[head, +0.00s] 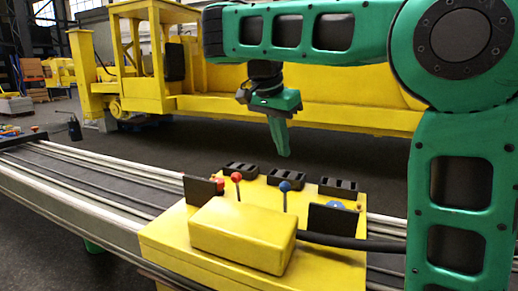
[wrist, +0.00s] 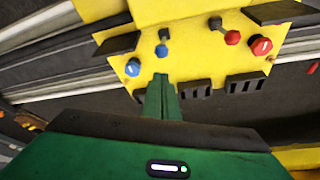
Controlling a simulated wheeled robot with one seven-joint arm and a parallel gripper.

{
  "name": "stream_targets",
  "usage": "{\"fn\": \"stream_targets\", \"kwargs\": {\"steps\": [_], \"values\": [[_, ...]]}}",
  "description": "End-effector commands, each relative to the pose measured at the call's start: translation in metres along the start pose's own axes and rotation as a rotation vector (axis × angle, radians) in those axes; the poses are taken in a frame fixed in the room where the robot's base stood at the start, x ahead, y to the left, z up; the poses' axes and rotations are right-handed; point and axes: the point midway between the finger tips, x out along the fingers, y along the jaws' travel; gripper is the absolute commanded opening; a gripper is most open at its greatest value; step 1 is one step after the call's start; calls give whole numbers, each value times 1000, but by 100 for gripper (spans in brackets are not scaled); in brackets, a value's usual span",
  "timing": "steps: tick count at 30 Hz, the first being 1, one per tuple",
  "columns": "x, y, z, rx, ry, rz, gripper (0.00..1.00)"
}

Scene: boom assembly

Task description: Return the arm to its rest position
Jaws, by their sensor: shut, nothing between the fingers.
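My gripper (head: 286,153) is at the end of my green arm, pointing down, shut and empty. It hangs above and behind the yellow control box (head: 160,238), apart from it in the head view. In the wrist view my gripper (wrist: 161,80) shows as green fingers together, overlapping the picture of the yellow panel (wrist: 200,52). My arm is bent, with its forearm stretched to the left across the top of the head view.
The box carries a red-knobbed lever (head: 236,177), a blue-knobbed lever (head: 284,187), dark upright plates and black slotted blocks (head: 286,179). It sits on a railed conveyor-like bench (head: 60,190). A large yellow machine (head: 330,100) stands behind. Open floor lies between.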

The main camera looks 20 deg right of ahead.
Motion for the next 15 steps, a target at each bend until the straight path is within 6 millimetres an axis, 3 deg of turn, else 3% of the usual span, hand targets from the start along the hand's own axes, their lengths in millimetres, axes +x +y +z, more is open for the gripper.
{"fn": "stream_targets", "kwargs": {"steps": [5, 8, 11, 15], "values": [[1, 3, -4, -1, 1, 3, 0], [9, 17, -15, -24, 10, 16, 0], [29, 47, -35, -83, 18, 43, 0], [70, 112, -56, -207, -5, 85, 0]]}}
